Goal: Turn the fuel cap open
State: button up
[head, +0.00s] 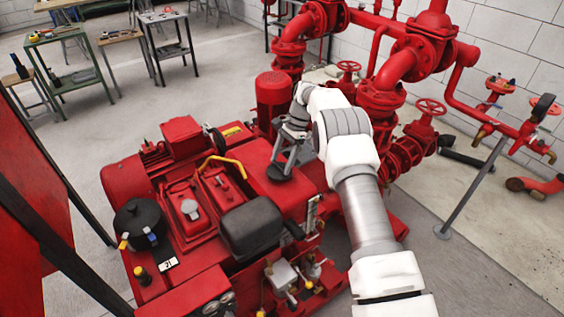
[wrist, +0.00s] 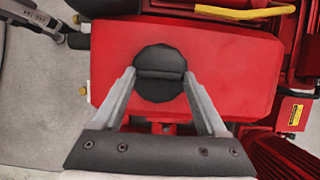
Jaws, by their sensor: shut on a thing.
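The fuel cap (wrist: 160,73) is a round black cap with a raised bar across its middle. It sits on top of the red fuel tank (wrist: 225,60). In the head view the cap (head: 279,173) shows as a dark disc on the red tank top, partly below my fingers. My gripper (wrist: 160,82) is shut on the cap, with one finger against its left side and one against its right side. In the head view my gripper (head: 282,160) reaches down to the cap from above. The cap's underside is hidden.
Red pipes and valves (head: 380,100) stand behind and to the right. Work tables (head: 60,60) stand at the back left, with open floor before them.

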dwell(0.4)
jog(key=o, duration=1.3)
jog(key=p+v, duration=0.5)
jog(key=v, duration=0.7)
jog(key=shift+a+p, duration=0.1)
jog(key=shift+p, duration=0.2)
jog(key=shift+r, duration=0.1)
